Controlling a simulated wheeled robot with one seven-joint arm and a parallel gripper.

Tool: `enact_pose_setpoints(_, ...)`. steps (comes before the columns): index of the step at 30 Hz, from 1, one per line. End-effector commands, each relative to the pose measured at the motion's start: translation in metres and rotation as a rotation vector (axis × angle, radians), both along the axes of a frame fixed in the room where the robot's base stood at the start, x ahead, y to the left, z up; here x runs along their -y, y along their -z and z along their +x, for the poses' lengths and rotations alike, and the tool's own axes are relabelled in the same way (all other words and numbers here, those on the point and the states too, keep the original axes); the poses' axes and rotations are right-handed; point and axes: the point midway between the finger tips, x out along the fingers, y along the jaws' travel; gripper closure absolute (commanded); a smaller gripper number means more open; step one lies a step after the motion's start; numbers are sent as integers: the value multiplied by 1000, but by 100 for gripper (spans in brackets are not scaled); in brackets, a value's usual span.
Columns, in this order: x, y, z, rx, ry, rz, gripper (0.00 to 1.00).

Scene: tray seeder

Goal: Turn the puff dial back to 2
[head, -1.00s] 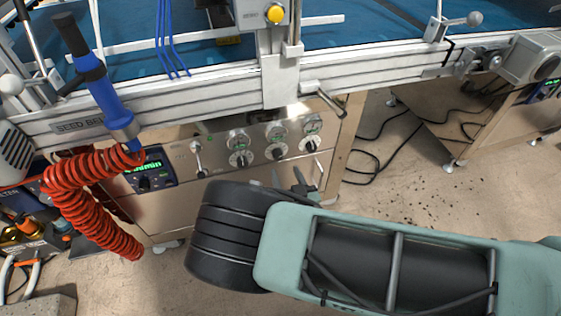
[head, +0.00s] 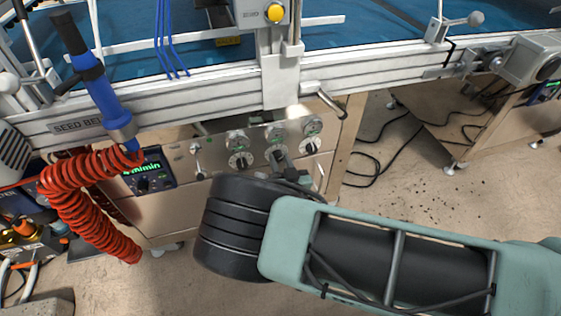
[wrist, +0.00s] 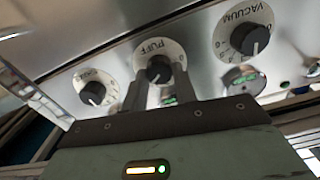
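The puff dial (wrist: 158,66) is a black knob on a round white plate marked PUFF. It is the middle of three dials on the metal panel. My gripper (wrist: 159,82) is open, one finger on each side of the knob's lower part in the wrist view. I cannot tell whether the fingers touch the knob. The dial's number setting is too small to read. In the head view the puff dial (head: 275,151) is partly hidden behind my gripper (head: 284,166).
The vacuum dial (wrist: 257,40) is to the right and another dial (wrist: 93,92) to the left, both close to my fingers. Small green displays sit by the dials. A toggle lever (head: 198,160) and red coiled hose (head: 85,205) are further left. A handle (head: 330,102) juts out above.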

Motion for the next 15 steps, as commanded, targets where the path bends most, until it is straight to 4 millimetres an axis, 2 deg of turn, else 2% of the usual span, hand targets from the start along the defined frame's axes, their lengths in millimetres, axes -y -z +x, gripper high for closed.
enact_pose_setpoints(8, 0, 0, 0, 10, 1, -34, 94)
enact_pose_setpoints(15, 0, 0, 0, 47, 1, -162, 94)
